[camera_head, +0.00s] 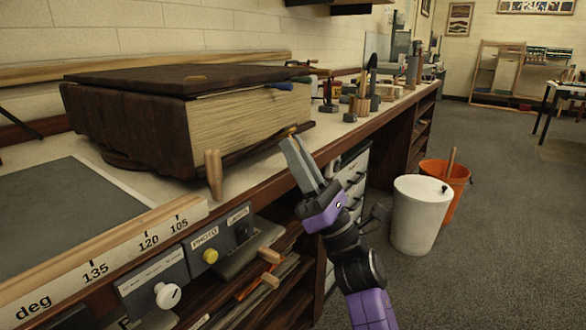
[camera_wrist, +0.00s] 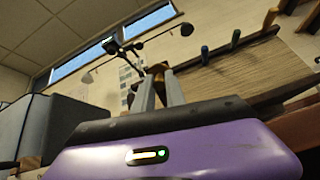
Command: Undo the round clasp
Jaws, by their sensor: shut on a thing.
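A large thick book (camera_head: 170,118) with dark brown covers and cream page edges lies on the bench; its page edges also show in the wrist view (camera_wrist: 245,72). A small brass piece, which I take for the round clasp (camera_head: 291,130), shows at the lower right edge of the book. My gripper (camera_head: 290,142) reaches up to it from the front right. In the wrist view the fingers of my gripper (camera_wrist: 158,78) close together on a brownish piece (camera_wrist: 157,68) at their tips. The fingers hide most of the clasp, so its shape and position are unclear.
A wooden peg (camera_head: 214,173) stands at the bench's front edge, left of my gripper. A control panel (camera_head: 155,285) with knobs is below. A white bin (camera_head: 418,215) and an orange bucket (camera_head: 452,178) stand on the floor.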

